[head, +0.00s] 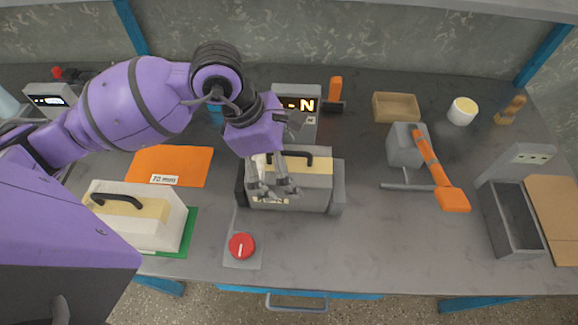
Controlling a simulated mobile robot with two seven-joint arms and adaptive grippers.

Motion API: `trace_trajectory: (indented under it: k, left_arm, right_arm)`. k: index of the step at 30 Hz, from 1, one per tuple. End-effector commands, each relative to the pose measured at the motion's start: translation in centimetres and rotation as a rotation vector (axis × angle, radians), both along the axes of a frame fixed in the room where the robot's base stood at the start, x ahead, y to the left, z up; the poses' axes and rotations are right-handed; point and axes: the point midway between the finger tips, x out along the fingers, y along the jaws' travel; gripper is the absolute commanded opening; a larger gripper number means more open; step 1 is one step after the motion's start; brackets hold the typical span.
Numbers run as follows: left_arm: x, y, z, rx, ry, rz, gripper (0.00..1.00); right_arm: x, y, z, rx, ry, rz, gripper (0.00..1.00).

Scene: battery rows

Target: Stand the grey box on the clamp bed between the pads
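A grey box (315,181) with a yellowish band and a black handle stands upright at mid-table. It appears to be on the clamp bed, between a dark pad (240,185) at its left and a grey pad (338,187) at its right. Whether it touches the pads or sits fully down cannot be told. My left gripper (273,188) is over the left front part of the box, its fingers apart, and hides part of the box and handle. Contact with the box cannot be told. My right gripper is not in view.
A cream box (165,226) with a black handle stands on a green mat (188,232) at left. A red knob (241,245) is in front of the clamp. An orange-handled device (432,160) and a grey bin (512,225) stand right. The front right table is clear.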

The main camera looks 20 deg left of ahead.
Motion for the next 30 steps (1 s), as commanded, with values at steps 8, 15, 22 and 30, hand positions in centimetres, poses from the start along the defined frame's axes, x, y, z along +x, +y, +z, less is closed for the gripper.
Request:
trace_trajectory:
  k: [8, 15, 22, 30]
  left_arm:
    - [-0.6, 2.4, 5.6, 0.004, -0.004, 0.002, 0.96]
    - [-1.0, 3.5, 8.7, 0.001, -0.002, 0.001, 0.96]
    - [-1.1, 3.7, 9.3, 0.000, 0.000, 0.000, 0.96]
    - [-1.1, 3.7, 9.3, 0.000, 0.000, 0.000, 0.96]
  right_arm:
    - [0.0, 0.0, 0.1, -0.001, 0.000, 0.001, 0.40]
    - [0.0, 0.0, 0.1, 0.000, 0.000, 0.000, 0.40]
    - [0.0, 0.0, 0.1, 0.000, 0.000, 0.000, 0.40]
    - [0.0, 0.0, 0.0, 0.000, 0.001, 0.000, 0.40]
